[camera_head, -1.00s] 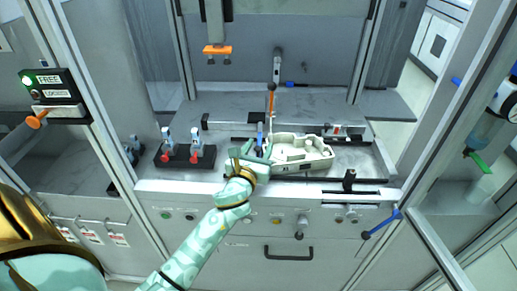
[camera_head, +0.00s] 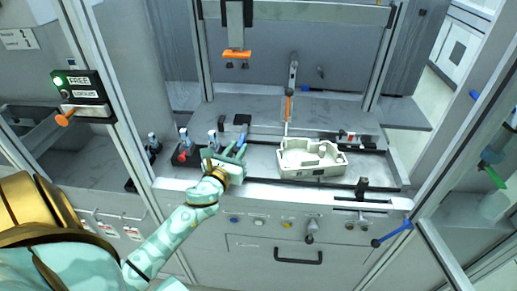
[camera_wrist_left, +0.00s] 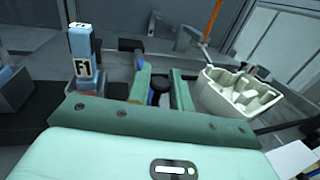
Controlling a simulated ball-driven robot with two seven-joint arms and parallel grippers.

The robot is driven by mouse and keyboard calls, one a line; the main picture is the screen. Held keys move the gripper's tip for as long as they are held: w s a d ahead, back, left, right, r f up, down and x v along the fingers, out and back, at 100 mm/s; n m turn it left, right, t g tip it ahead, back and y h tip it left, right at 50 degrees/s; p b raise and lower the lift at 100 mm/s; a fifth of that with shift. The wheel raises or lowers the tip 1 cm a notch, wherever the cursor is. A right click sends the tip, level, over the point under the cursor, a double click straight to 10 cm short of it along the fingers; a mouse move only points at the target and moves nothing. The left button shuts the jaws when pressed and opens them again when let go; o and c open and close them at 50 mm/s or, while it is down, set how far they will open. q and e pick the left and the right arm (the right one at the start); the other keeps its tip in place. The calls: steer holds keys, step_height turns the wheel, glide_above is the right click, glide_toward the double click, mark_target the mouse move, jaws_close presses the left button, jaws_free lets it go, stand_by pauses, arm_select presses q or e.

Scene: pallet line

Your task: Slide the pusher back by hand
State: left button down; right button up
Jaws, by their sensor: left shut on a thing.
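My left gripper (camera_head: 238,158) reaches over the machine's front edge, left of the white moulded tray (camera_head: 310,165). In the left wrist view its two green fingers (camera_wrist_left: 161,90) stand on either side of a dark round knob (camera_wrist_left: 160,96), which appears to be the pusher's. The gripper is shut on it. The rest of the pusher is mostly hidden by the hand; a blue upright part (camera_head: 242,139) shows just behind the fingers. A gap separates the fingers from the tray, which also shows at the right in the wrist view (camera_wrist_left: 235,98). My right gripper is out of view.
An orange-handled lever (camera_head: 288,108) rises behind the tray. An orange tool (camera_head: 237,55) hangs above. Posts frame the opening. The front panel has buttons and a black handle (camera_head: 298,261).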

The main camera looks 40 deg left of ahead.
arm_select(q)
steer(key=shift+s+a, duration=0.25)
steer(key=shift+a, duration=0.15)
steer(key=shift+f, duration=0.1)
arm_select(e)
steer(key=shift+a, duration=0.1)
arm_select(q)
steer(key=c, duration=1.3)
jaws_free()
steer(key=shift+s+a, duration=0.1)
steer(key=shift+a, duration=0.1)
arm_select(e)
steer(key=shift+a, duration=0.3)
arm_select(q)
steer(key=shift+s, duration=0.1)
steer(key=shift+s+d, duration=0.3)
steer(key=shift+s, duration=0.05)
steer(key=b+v, duration=0.3)
steer(key=v, duration=1.2)
steer(key=shift+s+a, duration=0.1)
steer(key=shift+s, duration=0.15)
arm_select(e)
steer(key=f, duration=0.2)
steer(key=s+f, duration=0.1)
steer(key=shift+d+f, duration=0.1)
steer(key=shift+d, duration=0.2)
